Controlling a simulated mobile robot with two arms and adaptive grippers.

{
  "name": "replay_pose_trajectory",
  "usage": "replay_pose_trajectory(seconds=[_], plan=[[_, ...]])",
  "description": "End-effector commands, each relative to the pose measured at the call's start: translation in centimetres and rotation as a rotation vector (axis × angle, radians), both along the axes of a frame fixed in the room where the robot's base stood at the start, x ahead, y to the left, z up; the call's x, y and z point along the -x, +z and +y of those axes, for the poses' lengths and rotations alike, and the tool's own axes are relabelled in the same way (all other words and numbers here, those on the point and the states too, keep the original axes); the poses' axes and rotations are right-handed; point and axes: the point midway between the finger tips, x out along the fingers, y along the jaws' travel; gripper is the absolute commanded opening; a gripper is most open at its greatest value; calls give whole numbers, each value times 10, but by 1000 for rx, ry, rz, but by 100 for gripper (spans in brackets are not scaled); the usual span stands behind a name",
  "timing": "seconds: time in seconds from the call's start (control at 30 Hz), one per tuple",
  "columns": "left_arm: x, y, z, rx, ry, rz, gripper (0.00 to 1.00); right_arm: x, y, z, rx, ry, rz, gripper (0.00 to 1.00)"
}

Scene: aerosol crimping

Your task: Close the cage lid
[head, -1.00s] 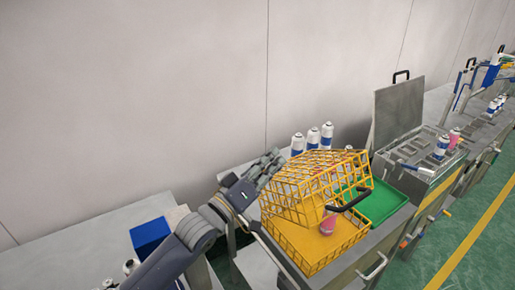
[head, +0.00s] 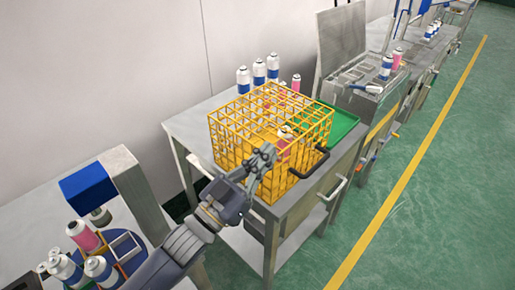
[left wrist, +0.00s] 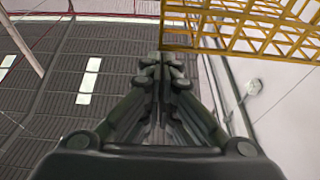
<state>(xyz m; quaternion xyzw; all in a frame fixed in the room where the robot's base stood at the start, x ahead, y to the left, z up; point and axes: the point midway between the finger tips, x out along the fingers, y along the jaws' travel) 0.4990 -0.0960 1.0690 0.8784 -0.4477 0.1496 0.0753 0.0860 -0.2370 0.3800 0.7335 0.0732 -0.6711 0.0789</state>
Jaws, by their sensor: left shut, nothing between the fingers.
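The yellow wire cage (head: 228,142) stands on a metal table in the head view. Its lid (head: 285,103) lies down over the base and looks level, so the cage reads as a closed box; a small gap at the rim cannot be ruled out. A black handle (head: 312,164) is on the cage's right side. A pink can (head: 283,152) shows through the bars. My left gripper (head: 264,160) is shut and empty, in front of the cage's near corner; contact is unclear. In the left wrist view the cage (left wrist: 250,38) is beyond the closed fingers (left wrist: 162,62), upper right. My right gripper is out of view.
A green tray (head: 343,124) lies right of the cage. White-and-blue cans (head: 259,73) stand behind it. A metal box with a raised lid (head: 341,36) is at the back right. Several cans and a blue device (head: 88,190) are at the lower left. Green floor is open at right.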

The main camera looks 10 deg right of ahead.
Motion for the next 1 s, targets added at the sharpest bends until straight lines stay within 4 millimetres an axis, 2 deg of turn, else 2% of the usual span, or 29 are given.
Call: replay_pose_trajectory(seconds=[0.2, 0.67, 0.83, 1.0], plan=[[3, -7, -2, -16, -1, -23, 0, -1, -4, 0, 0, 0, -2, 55], [3, -8, -2, -21, 0, -19, 0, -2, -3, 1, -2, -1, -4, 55], [0, 5, -2, -20, 2, -20, 0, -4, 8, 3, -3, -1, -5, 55], [-6, 31, -1, -17, 4, -25, 0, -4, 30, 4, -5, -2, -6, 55]])
